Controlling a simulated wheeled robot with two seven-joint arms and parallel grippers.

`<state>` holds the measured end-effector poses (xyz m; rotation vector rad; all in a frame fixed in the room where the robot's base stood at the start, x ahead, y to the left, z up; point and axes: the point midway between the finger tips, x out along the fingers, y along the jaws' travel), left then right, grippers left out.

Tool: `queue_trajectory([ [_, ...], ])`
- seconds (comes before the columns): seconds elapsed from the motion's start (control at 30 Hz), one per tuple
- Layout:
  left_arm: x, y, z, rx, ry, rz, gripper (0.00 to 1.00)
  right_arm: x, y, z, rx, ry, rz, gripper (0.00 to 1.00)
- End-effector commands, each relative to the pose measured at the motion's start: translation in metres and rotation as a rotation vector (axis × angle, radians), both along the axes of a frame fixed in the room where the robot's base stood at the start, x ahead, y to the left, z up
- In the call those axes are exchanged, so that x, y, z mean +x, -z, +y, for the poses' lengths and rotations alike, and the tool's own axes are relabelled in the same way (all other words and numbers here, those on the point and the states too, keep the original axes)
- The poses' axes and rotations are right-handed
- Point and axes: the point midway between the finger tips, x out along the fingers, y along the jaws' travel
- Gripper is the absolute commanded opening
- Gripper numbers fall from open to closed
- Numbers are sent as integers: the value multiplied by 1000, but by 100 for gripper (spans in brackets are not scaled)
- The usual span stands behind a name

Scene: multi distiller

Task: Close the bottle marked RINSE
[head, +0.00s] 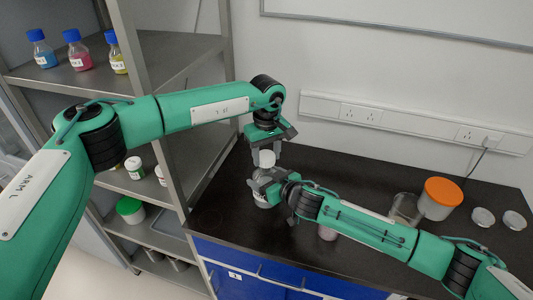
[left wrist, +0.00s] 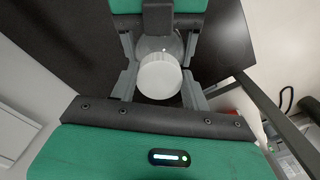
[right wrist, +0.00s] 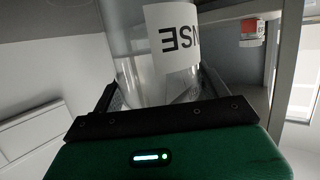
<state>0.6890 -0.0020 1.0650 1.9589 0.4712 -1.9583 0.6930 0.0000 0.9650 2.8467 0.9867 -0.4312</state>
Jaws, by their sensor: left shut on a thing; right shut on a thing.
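The clear bottle (right wrist: 155,85) has a white label (right wrist: 172,38) that reads "NSE", upside down in the right wrist view; the rest of the word is out of sight. My right gripper (head: 262,182) is shut around the bottle, which also shows in the head view (head: 262,203) over the black bench. My left gripper (head: 268,145) points down from above and is shut on a round white cap (head: 267,159). The cap is over the bottle's top, also in the left wrist view (left wrist: 160,78). I cannot tell whether it touches the neck.
A pinkish container (head: 327,233) is partly hidden by my right arm. Metal shelves (head: 170,60) with blue-capped bottles (head: 77,50) stand at left.

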Motion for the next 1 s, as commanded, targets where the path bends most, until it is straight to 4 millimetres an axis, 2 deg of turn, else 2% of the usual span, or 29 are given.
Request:
queue_trajectory([
  [0.7, 0, 12, 0, 0, 0, -1, 26, 0, 1, 0, -1, 1, 1, 36],
  [0.73, 0, 11, 0, 0, 1, -1, 26, 0, 0, 0, -1, 1, 1, 13],
  [0.87, 0, 11, 0, 0, 47, -1, 26, 0, 1, 0, -1, 1, 1, 13],
  [1.0, 0, 11, 1, -1, 225, 0, 26, 0, 1, 0, -1, 1, 1, 13],
])
